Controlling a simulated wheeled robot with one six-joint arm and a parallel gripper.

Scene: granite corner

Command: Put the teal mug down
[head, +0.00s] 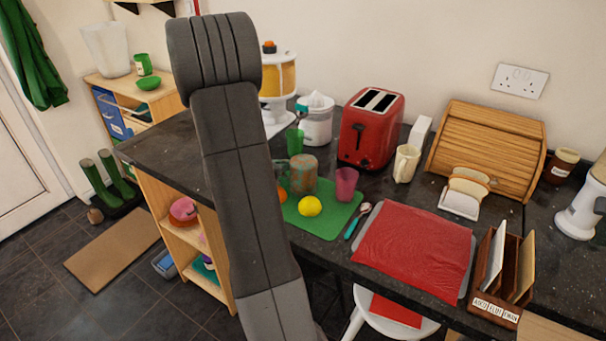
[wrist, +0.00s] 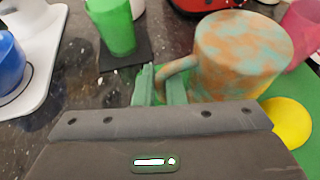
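The teal mug (head: 303,174) is mottled teal and rusty brown. It is upright at the green mat (head: 331,222), behind the lemon (head: 310,206). The mug also shows in the wrist view (wrist: 240,55), its handle towards my gripper (wrist: 160,85). The gripper's two greenish fingers are close together, one on each side of the handle, and look shut on it. In the head view my arm hides most of the gripper. I cannot tell whether the mug's base touches the mat.
A pink cup (head: 346,184) stands right of the mug, and a green cup (head: 295,141) behind it. In the wrist view a dark coaster (wrist: 124,54) lies by the green cup, and a blue item (wrist: 9,62) sits on a white tray (wrist: 45,50). The red toaster (head: 371,129) is behind.

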